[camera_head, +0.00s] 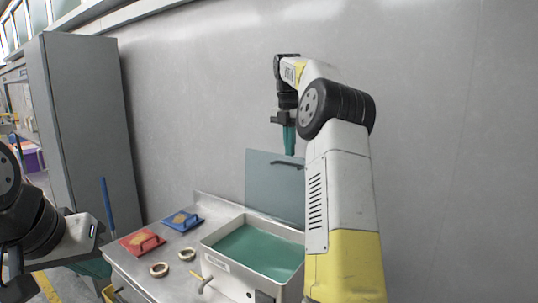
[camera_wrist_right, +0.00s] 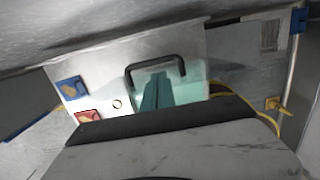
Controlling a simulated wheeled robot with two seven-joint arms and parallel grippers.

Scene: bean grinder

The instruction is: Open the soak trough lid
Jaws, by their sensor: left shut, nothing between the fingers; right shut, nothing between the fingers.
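The soak trough (camera_head: 207,256) is a metal box on the steel bench, with green liquid inside. Its grey lid (camera_head: 262,182) stands raised, upright at the trough's back edge. A dark bar handle (camera_head: 286,163) is near the lid's top and also shows in the right wrist view (camera_wrist_right: 155,63). My right gripper (camera_head: 290,152) points down at the lid's upper edge, close to the handle; its shut green fingers (camera_wrist_right: 158,88) hold nothing. Whether they touch the lid I cannot tell.
A tap-like fitting (camera_head: 203,284) is on the trough's front left. A tall grey cabinet (camera_head: 85,120) and a wall stand behind.

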